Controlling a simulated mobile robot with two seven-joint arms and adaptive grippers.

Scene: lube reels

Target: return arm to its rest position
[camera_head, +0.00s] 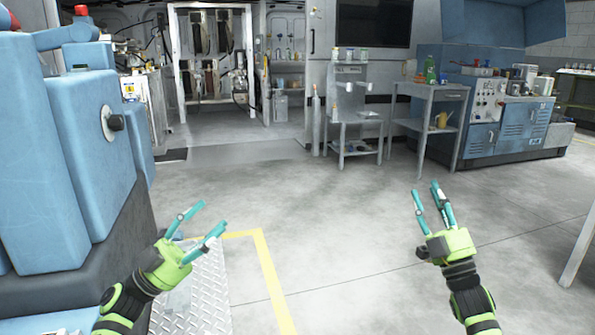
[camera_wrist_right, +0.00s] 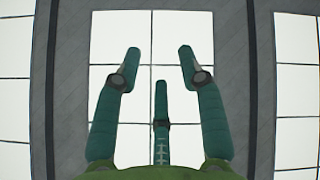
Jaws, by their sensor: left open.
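My left gripper (camera_head: 200,229) is at the lower left of the head view, with its teal fingers spread open and nothing between them. It is above a metal tread plate and beside a blue machine. My right gripper (camera_head: 429,203) is at the lower right of the head view, over bare floor, with its fingers pointing up. In the right wrist view its fingers (camera_wrist_right: 157,68) stand apart with nothing between them. Behind them that view shows only bright panels and dark grey beams.
A blue machine (camera_head: 95,150) stands close on the left. The tread plate (camera_head: 205,290) and a yellow floor line (camera_head: 268,270) lie beside it. A grey cart (camera_head: 433,92) and a blue cabinet bench (camera_head: 510,125) stand at the back right. The middle floor is clear.

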